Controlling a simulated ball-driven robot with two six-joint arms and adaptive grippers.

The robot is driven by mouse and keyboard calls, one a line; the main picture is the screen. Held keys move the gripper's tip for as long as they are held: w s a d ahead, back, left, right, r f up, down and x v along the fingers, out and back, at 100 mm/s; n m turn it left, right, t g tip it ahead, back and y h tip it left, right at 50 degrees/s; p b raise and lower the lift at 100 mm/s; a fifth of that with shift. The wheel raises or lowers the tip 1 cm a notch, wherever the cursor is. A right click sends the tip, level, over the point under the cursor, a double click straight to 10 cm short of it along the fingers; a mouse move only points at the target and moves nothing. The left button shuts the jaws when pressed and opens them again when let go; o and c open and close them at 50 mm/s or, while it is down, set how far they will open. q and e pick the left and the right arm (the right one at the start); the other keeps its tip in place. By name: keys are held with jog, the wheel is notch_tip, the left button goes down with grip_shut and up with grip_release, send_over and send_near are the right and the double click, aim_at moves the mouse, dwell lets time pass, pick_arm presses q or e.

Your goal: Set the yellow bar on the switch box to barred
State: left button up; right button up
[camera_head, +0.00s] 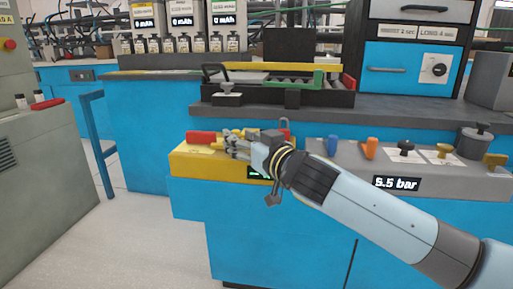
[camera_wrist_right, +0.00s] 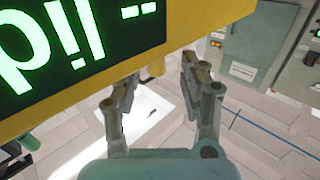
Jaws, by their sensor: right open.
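A yellow box (camera_head: 190,163) stands at the front of the blue bench, with a red handle-like part (camera_head: 201,137) on its top left. Yellow parts (camera_head: 222,133) show on its top, partly hidden by my right gripper; I cannot tell the bar's setting. My right gripper (camera_head: 230,147) is over the box's top in the head view. In the right wrist view my right gripper (camera_wrist_right: 157,75) is open, its fingers apart and empty, close to the yellow box's edge (camera_wrist_right: 195,30) and its green-lit display (camera_wrist_right: 80,45). My left gripper is out of view.
A grey panel (camera_head: 340,172) with several knobs and a "5.5 bar" display (camera_head: 397,183) stands to the right, partly behind my right arm. A black fixture (camera_head: 270,92) with a long yellow strip (camera_head: 280,67) sits behind. Grey floor (camera_head: 130,240) is clear at left.

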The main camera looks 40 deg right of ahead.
jog(key=s, duration=0.8)
jog(key=shift+s+a, duration=0.25)
jog(key=shift+a, duration=0.15)
